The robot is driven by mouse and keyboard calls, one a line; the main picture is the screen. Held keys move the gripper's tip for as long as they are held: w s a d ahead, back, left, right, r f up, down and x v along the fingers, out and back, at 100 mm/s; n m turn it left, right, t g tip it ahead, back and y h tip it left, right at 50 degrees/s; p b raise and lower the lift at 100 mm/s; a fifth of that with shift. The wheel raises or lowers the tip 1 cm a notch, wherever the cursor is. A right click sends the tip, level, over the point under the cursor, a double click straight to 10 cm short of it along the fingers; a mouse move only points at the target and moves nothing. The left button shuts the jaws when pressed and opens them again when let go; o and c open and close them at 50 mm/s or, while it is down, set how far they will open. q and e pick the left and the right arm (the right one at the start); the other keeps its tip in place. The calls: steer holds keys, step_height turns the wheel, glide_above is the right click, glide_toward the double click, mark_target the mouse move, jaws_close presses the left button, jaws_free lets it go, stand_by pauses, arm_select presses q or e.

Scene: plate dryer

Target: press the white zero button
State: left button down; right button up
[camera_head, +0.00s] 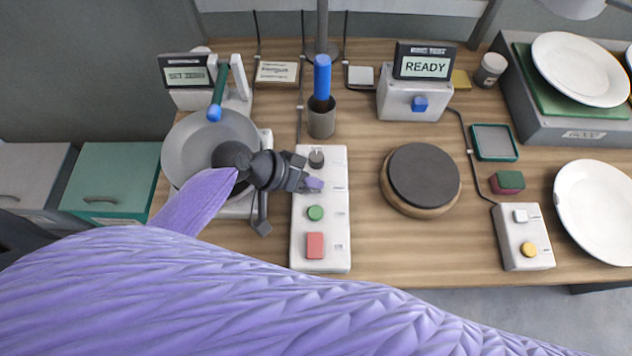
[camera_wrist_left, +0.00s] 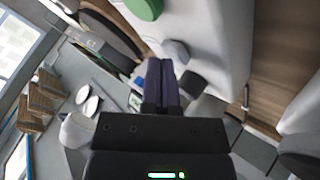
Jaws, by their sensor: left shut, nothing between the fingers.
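The white control panel (camera_head: 335,230) stands in the middle of the table, with a dark knob (camera_head: 316,158), a green button (camera_head: 315,213) and a red button (camera_head: 315,245). My right gripper is not in view.
A left display (camera_head: 186,71) reads SET ZERO; another (camera_head: 425,65) reads READY. A grey pan (camera_head: 190,145) lies by my left wrist. A cup (camera_head: 321,118), a round dark disc (camera_head: 423,175) and a box with white and yellow buttons (camera_head: 525,237) stand around.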

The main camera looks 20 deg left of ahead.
arm_select(q)
steer(key=shift+f, duration=0.3)
stand_by(0.5)
steer(key=shift+r+p, duration=0.75)
steer(key=shift+r, duration=0.15)
step_height(320, 180, up, 5)
steer(key=p, duration=0.5)
steer(key=shift+r, duration=0.1)
stand_by(0.4)
